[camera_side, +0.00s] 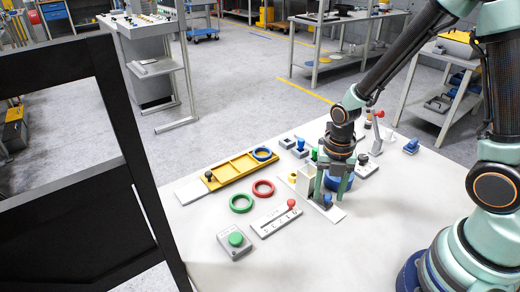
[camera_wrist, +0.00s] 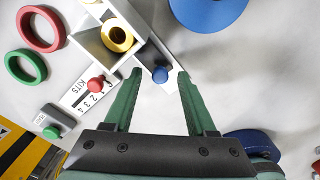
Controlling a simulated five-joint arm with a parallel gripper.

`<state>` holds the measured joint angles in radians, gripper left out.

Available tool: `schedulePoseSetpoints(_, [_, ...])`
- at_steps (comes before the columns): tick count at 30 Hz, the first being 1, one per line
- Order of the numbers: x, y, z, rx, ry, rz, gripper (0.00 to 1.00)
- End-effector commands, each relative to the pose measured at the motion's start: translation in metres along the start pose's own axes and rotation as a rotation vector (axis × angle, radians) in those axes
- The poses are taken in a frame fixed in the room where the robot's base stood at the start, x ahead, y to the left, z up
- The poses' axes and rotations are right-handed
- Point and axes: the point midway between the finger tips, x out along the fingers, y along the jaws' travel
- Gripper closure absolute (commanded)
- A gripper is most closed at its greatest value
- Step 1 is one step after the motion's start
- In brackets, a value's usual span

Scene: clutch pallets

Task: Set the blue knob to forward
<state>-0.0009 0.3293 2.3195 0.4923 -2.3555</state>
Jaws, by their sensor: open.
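The blue knob (camera_side: 327,198) stands on a narrow white plate (camera_side: 336,214) near the middle of the table. In the wrist view the blue knob (camera_wrist: 160,74) shows as a small round blue cap between the fingertips, with a gap on both sides. My gripper (camera_side: 330,193) is open, pointing down over the plate, and holds nothing. Its two green fingers (camera_wrist: 160,76) are spread in the wrist view. My wrist and fingers hide part of the plate in the side view. I cannot read which setting the knob has.
A white box (camera_wrist: 92,45) with a yellow ring (camera_wrist: 117,36) stands beside the plate. A large blue disc (camera_wrist: 208,8) lies close by. A red-knobbed slider (camera_side: 276,219), red ring (camera_side: 263,189), green ring (camera_side: 241,203) and green button box (camera_side: 235,241) stand left. The front table surface is clear.

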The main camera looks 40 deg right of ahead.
Motion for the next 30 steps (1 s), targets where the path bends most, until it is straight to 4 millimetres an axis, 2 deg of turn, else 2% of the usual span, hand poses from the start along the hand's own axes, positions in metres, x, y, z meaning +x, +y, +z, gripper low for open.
schedulePoseSetpoints(2, [-0.0001, 0.0000, 0.0001, 0.000, 0.000, 0.000, 0.44])
schedulePoseSetpoints(3, [-0.0001, 0.0000, 0.0000, 0.000, 0.000, 0.000, 0.47])
schedulePoseSetpoints(7, [-0.0002, 0.0000, 0.0000, 0.000, 0.000, 0.000, 0.97])
schedulePoseSetpoints(8, [-0.0003, 0.0000, 0.0000, 0.000, 0.000, 0.000, 1.00])
schedulePoseSetpoints(30, [-0.0006, 0.0003, 0.0000, -0.001, 0.000, 0.000, 1.00])
